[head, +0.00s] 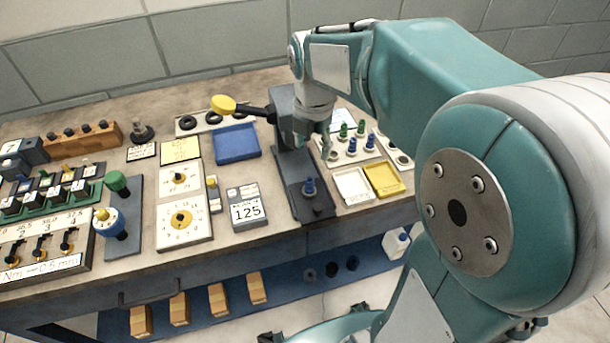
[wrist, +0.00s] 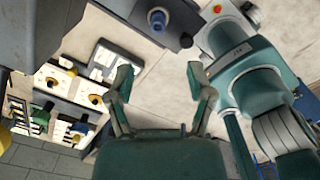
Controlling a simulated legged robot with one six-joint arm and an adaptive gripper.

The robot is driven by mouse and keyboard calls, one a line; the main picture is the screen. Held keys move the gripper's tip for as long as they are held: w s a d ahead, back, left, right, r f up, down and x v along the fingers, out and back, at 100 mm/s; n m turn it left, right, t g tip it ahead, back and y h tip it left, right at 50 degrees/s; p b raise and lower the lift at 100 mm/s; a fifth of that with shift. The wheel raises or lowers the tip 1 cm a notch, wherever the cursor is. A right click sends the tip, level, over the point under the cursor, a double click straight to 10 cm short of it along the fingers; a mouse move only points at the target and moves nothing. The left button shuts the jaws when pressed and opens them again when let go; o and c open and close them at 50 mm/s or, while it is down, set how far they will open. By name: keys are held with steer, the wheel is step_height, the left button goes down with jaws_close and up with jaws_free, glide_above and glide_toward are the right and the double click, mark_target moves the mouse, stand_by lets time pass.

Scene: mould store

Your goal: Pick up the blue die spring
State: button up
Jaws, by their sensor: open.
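A blue die spring (head: 309,186) stands upright on the dark base plate (head: 296,168) of the press. It also shows near the top of the wrist view (wrist: 158,19). Two more blue springs (head: 371,141) (head: 352,147) stand in a pale rack beside green ones. My gripper (head: 326,150) hangs near the press column, above and behind the spring on the plate. In the wrist view its two fingers (wrist: 161,78) are apart with nothing between them. The fingertips are small and partly hard to make out in the head view.
The press column (head: 285,115) with its yellow-ended lever (head: 223,104) stands close beside my gripper. A white tray (head: 353,203) and a yellow tray (head: 400,186) lie right of the press. A 125 display block (head: 246,210) and a blue tray (head: 237,157) lie left.

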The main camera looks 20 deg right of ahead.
mark_target(309, 180)
steer(key=shift+n, duration=0.6)
steer(key=f, duration=1.1)
steer(key=shift+w+a+f, duration=0.2)
jaws_close()
